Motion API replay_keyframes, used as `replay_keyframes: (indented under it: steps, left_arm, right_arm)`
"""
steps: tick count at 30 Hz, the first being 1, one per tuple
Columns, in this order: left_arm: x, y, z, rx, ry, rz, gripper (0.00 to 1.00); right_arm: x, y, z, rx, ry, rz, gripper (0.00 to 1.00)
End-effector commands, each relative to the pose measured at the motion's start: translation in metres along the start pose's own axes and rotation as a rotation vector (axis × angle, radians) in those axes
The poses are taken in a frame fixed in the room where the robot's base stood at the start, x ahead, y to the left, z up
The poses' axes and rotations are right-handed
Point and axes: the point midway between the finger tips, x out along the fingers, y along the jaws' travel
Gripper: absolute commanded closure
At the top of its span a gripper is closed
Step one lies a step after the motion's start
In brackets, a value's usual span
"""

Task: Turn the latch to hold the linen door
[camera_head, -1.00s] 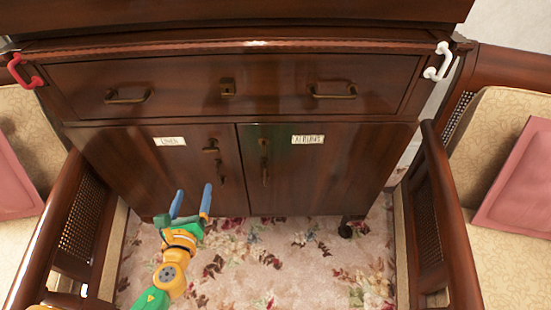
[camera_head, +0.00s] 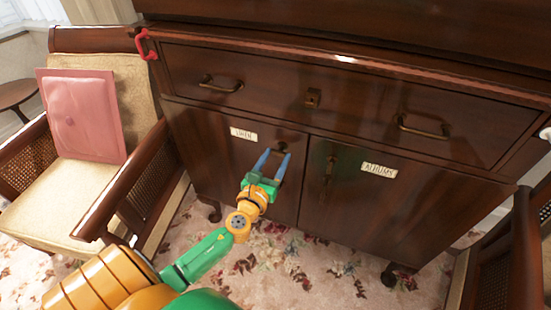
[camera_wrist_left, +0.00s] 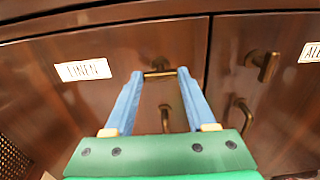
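The linen door (camera_head: 225,165) is the cabinet's left lower door, with a white LINEN label (camera_wrist_left: 83,69); it looks closed. Its small brass latch (camera_wrist_left: 158,73) has its bar roughly level in the left wrist view. My left gripper (camera_head: 274,156) is in front of this door, with its blue fingers apart. In the left wrist view the left gripper (camera_wrist_left: 158,76) has one fingertip at each side of the latch bar; I cannot tell if they touch it. The linen door's pull handle (camera_wrist_left: 165,118) shows between the fingers, lower down. My right gripper is not in view.
The albums door (camera_head: 355,205) is at the right, with its own latch (camera_wrist_left: 263,65) and handle (camera_wrist_left: 242,115). A drawer (camera_head: 360,95) lies above.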

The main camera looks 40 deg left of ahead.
Motion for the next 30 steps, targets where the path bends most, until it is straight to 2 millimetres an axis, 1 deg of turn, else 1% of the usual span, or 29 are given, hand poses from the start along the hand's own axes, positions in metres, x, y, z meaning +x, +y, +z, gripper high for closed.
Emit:
replay_keyframes:
  steps: [1, 2, 3, 5, 6, 11, 17, 23, 30]
  left_arm:
    - [0.000, 0.000, 0.000, 0.000, 0.000, 0.000, 0.61]
    - [0.000, 0.000, 0.000, 0.000, 0.000, 0.000, 0.69]
    - [0.000, 0.000, 0.000, 0.000, 0.000, 0.000, 0.80]
    - [0.000, 0.000, 0.000, -0.001, 0.000, 0.000, 0.96]
    - [0.000, 0.000, 0.000, -0.001, 0.000, 0.000, 1.00]
    - [0.000, 0.000, 0.000, -0.013, 0.000, 0.001, 1.00]
    - [0.000, 0.000, -0.001, -0.088, 0.000, 0.001, 1.00]
    - [0.000, 0.000, -0.002, -0.241, 0.000, 0.001, 1.00]
    - [0.000, 0.000, -0.002, -0.470, 0.001, 0.001, 1.00]
  right_arm:
    - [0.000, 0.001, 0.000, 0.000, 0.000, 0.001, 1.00]
    - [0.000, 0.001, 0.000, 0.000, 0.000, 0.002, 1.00]
    - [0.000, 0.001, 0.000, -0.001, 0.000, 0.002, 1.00]
    - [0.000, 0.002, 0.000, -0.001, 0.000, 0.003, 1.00]
    - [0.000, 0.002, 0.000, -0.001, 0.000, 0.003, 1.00]
    - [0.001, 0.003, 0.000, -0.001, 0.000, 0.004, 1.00]
    - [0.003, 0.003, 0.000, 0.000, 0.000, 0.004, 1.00]
    - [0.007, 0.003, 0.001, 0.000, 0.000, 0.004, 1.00]
    - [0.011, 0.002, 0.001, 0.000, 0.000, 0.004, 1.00]
